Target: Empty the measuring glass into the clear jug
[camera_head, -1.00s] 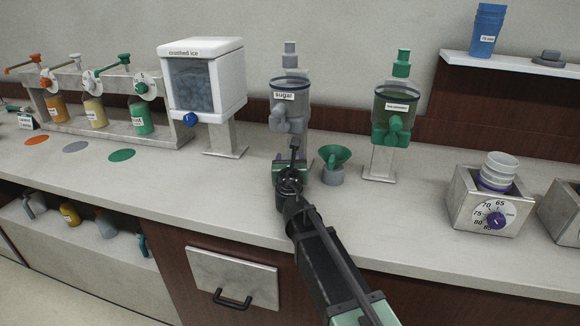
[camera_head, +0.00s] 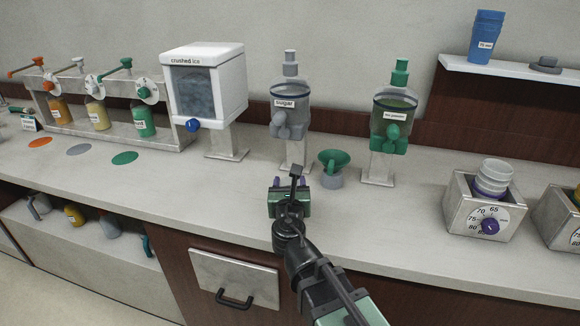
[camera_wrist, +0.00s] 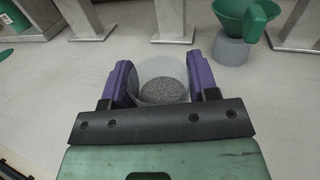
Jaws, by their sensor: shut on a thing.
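My gripper (camera_wrist: 162,78) is shut on a frosted, see-through glass (camera_wrist: 165,66), its purple fingers on either side. Grey granules (camera_wrist: 163,91) lie inside it. In the head view my gripper (camera_head: 289,190) is over the counter in front of the sugar dispenser (camera_head: 290,105), and the held glass is hidden there. A clear, whitish vessel with a purple band (camera_head: 494,173) sits in a metal block with a dial (camera_head: 485,215) at the right. It may be the clear jug, but I cannot tell for sure.
A green funnel (camera_head: 334,158) on a grey base stands just beyond my gripper, left of the green dispenser (camera_head: 394,115). An ice dispenser (camera_head: 205,85) stands to the left. The counter between my gripper and the dial block is clear.

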